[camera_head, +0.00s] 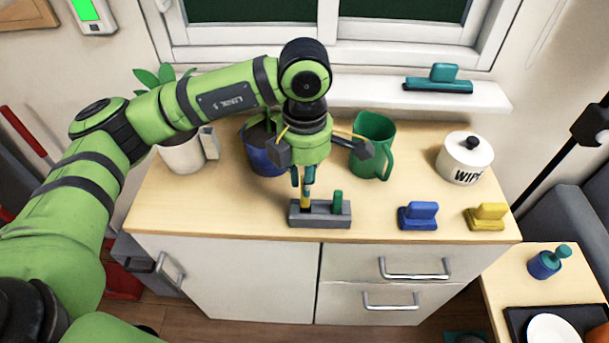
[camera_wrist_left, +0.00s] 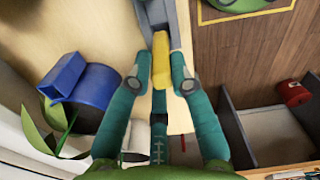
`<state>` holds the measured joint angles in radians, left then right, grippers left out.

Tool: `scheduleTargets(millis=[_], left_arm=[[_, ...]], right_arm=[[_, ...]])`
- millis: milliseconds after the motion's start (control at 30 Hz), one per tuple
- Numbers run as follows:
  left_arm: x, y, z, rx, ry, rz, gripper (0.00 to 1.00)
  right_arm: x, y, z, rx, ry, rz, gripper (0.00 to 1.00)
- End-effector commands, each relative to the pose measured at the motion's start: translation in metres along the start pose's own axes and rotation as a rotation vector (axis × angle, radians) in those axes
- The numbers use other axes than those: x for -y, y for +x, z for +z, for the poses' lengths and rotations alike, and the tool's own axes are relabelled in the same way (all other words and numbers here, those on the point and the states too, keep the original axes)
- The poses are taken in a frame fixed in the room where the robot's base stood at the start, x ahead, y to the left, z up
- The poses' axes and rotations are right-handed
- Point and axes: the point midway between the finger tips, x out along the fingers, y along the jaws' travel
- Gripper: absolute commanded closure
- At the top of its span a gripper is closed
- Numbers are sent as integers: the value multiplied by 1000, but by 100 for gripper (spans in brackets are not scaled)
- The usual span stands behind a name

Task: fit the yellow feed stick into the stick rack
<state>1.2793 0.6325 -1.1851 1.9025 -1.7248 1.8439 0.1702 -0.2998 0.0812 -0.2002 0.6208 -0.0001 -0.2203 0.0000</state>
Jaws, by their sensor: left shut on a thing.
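The yellow feed stick (camera_head: 305,199) stands roughly upright between the teal fingers of my left gripper (camera_head: 302,180), which is shut on it. It also shows in the left wrist view (camera_wrist_left: 162,60), between the fingertips (camera_wrist_left: 162,82). The grey stick rack (camera_head: 325,220) lies on the wooden counter right below. The stick's lower end is at the dark slot in the rack's left part; I cannot tell how deep it sits. A green stick (camera_head: 338,201) stands in the rack's right part. The rack also shows in the left wrist view (camera_wrist_left: 174,30). My right gripper is not in view.
Behind the rack stand a blue pot (camera_head: 262,160) and a green mug (camera_head: 374,146). A blue block-shaped item (camera_head: 417,216) and a yellow one (camera_head: 486,216) lie to the right. A white wipes canister (camera_head: 465,160) stands behind them. The counter's front edge is close to the rack.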

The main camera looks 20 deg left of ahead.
Motion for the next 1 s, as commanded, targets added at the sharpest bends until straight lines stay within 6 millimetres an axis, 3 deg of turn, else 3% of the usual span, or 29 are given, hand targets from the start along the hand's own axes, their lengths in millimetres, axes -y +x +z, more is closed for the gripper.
scheduleTargets(millis=[1000], left_arm=[[0,1,0,0,-18,1,100]], right_arm=[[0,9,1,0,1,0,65]])
